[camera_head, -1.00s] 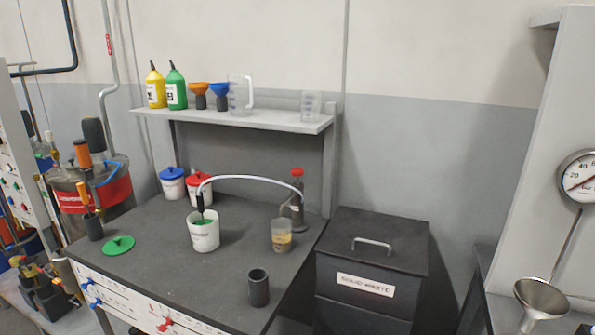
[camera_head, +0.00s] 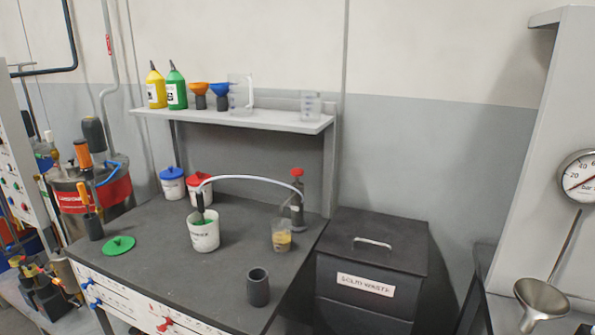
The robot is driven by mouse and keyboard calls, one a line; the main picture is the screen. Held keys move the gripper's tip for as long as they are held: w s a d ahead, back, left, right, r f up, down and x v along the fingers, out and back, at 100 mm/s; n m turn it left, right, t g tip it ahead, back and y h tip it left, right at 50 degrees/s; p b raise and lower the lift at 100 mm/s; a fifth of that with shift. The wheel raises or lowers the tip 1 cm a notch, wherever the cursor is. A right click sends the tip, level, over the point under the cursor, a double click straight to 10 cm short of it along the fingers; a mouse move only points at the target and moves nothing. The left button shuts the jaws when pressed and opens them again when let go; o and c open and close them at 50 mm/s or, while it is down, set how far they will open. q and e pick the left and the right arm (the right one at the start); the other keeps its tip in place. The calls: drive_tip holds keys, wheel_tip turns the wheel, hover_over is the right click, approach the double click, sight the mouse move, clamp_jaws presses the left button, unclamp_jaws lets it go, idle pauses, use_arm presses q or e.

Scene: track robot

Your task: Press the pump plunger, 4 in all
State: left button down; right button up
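The pump (camera_head: 297,208) stands at the back right of the dark workbench (camera_head: 170,235), with a red plunger knob (camera_head: 297,172) on top. A pale hose (camera_head: 245,178) arcs from the pump to a white bucket (camera_head: 204,236) holding something green. A clear beaker (camera_head: 281,238) with yellowish-brown contents stands in front of the pump. Neither of my grippers is in view.
Blue-lidded and red-lidded tubs (camera_head: 172,184) stand at the back. A shelf (camera_head: 235,119) overhangs the bench. A dark waste bin (camera_head: 370,260) stands to the right.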

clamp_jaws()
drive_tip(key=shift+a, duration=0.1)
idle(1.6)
